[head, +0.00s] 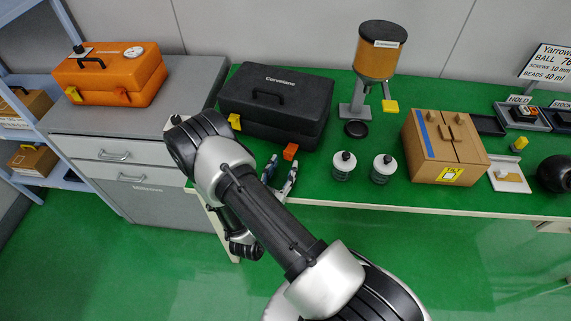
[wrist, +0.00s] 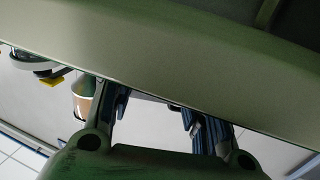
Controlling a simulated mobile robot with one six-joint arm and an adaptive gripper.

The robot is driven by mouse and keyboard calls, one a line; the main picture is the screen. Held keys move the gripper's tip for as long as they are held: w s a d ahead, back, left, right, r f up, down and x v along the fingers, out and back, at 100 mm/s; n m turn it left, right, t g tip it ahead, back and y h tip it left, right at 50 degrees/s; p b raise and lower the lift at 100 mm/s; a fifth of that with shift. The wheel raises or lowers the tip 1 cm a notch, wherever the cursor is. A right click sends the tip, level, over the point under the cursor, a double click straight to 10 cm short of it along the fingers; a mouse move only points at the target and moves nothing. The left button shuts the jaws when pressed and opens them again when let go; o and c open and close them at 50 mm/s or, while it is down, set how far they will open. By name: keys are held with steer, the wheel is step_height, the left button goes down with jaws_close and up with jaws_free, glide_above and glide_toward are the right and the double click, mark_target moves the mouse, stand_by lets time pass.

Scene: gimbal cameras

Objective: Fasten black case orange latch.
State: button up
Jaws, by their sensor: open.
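The black case (head: 276,100) lies closed-looking on the green bench, its handle on top. Its orange latch (head: 290,152) sticks out from the front at the right. A yellow latch (head: 235,121) is at the front left. My gripper (head: 282,166) is open just in front of the orange latch, its fingers apart and pointing toward the case. I cannot tell whether they touch the latch. In the wrist view my gripper (wrist: 157,108) shows two separated fingers, with nothing clearly held. The orange latch cannot be made out there.
A dispenser (head: 377,52) and a cardboard box (head: 444,148) are farther right. An orange case (head: 110,78) sits on the grey cabinet at left. In the wrist view a large olive surface (wrist: 150,55) crosses the top.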

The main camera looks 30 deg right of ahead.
mark_target(291, 151)
steer(key=shift+x, duration=1.4)
steer(key=shift+c, duration=0.3)
steer(key=c, duration=0.9)
steer(key=shift+r, duration=0.15)
